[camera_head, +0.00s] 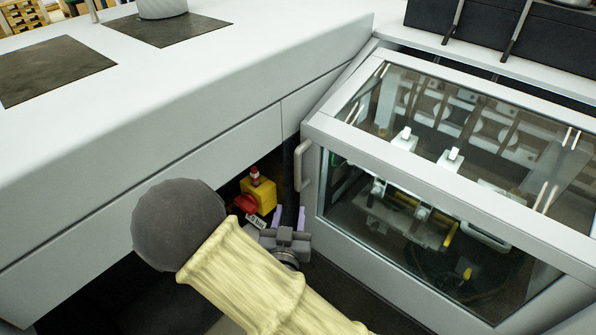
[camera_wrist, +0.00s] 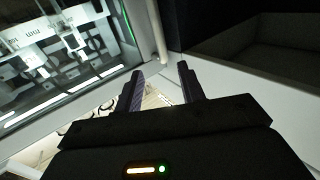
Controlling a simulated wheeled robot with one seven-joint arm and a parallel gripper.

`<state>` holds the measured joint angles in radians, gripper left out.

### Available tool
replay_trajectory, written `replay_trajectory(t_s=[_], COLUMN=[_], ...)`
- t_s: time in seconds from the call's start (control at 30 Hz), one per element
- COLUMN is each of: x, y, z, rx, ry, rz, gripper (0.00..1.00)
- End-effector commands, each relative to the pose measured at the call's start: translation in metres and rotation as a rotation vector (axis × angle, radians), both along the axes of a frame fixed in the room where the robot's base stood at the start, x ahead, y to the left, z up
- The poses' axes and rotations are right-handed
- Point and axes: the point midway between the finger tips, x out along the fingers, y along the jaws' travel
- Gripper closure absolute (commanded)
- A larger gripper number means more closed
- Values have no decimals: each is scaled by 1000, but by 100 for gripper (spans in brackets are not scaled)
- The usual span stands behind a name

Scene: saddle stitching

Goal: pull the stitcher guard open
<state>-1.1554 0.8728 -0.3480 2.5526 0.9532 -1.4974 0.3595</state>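The stitcher guard (camera_head: 330,128) is a pale grey frame with clear panels, at the right of the head view. It appears shut, with the stitching parts showing behind the glass. Its upright bar handle (camera_head: 299,165) is on the left edge. In the wrist view the handle (camera_wrist: 159,38) stands just beyond the fingertips, roughly in line with the gap between them. My gripper (camera_head: 289,215) is below the handle in the head view. Its two fingers are apart with nothing between them, and they look clear of the handle. In the wrist view my gripper (camera_wrist: 162,72) is open too.
A yellow box with a red knob (camera_head: 259,192) is mounted close to the left of my gripper. A long pale grey cabinet (camera_head: 180,100) fills the left side, with dark mats (camera_head: 50,68) on top. Dark open space lies below the cabinet.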

Motion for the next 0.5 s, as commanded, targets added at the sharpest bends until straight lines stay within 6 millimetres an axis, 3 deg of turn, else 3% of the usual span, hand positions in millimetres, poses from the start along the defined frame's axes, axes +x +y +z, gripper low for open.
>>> replay_trajectory(t_s=[0.3, 0.5], x=[3, 22], y=[0, -2], z=[1, 2], rx=[2, 3], ry=[3, 2], rz=[-1, -4], gripper=[61, 61])
